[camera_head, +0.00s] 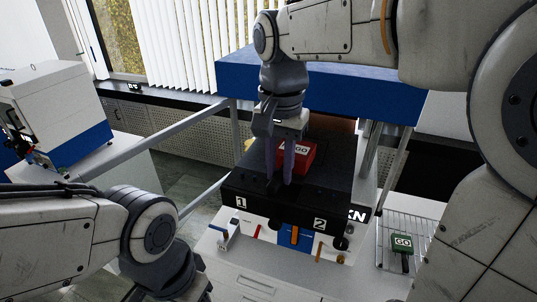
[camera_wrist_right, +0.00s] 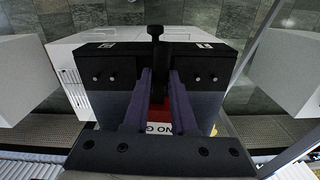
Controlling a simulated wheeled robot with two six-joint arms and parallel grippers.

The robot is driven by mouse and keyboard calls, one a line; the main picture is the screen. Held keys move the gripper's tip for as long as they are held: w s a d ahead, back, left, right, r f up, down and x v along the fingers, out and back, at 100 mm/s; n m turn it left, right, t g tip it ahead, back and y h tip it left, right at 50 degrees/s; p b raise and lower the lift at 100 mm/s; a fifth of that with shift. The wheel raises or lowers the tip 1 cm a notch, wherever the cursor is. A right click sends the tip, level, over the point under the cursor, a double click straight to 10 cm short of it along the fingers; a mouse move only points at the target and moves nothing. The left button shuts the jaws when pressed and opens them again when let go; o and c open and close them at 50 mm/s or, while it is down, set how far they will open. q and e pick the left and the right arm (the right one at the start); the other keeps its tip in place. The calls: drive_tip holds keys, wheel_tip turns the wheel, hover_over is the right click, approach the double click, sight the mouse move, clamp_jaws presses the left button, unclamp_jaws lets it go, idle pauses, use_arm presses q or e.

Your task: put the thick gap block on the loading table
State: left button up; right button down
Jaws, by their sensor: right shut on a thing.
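A red block marked NO GO (camera_head: 296,154) is at the black table surface of the press (camera_head: 325,190). I cannot tell whether it rests there or hangs just above. My right gripper (camera_head: 280,178) points down beside the block's near side and is shut on its dark handle. In the right wrist view the two purple fingers (camera_wrist_right: 159,85) flank the handle, and part of the red block (camera_wrist_right: 158,113) shows between them. A green block marked GO (camera_head: 402,242) lies on a wire rack at the right. My left gripper is out of view; only its arm shows at lower left.
The blue upper part of the press (camera_head: 350,92) hangs over the black table. Grey posts and rails (camera_head: 205,200) frame it. A white and blue machine (camera_head: 60,105) stands at left. The wire rack (camera_head: 420,222) has free room around the green block.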

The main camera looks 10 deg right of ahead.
drive_tip(key=shift+s+a, duration=0.1)
drive_tip(key=shift+a, duration=0.05)
drive_tip(key=shift+r, duration=0.1)
drive_tip(key=w+d, duration=0.1)
drive_tip(key=w+d+p, duration=0.1)
drive_tip(key=w+d, duration=0.1)
drive_tip(key=w, duration=0.1)
drive_tip(key=shift+f+p, duration=0.25)
drive_tip(key=shift+p, duration=0.1)
drive_tip(key=shift+w+d+f+p, duration=0.1)
drive_tip(key=shift+w+d+p, duration=0.2)
drive_tip(key=shift+w+d, duration=0.25)
drive_tip(key=shift+w+d+f+p, duration=0.1)
drive_tip(key=shift+w+d+p, duration=0.25)
drive_tip(key=shift+w, duration=0.4)
drive_tip(key=shift+w+d+p, duration=0.25)
drive_tip(key=shift+w+d, duration=0.2)
drive_tip(key=shift+w, duration=0.2)
drive_tip(key=shift+w+f+b, duration=0.1)
drive_tip(key=shift+f+b, duration=0.2)
drive_tip(key=shift+f, duration=0.3)
drive_tip(key=shift+f, duration=0.55)
drive_tip(key=c, duration=0.6)
unclamp_jaws()
drive_tip(key=shift+c, duration=0.2)
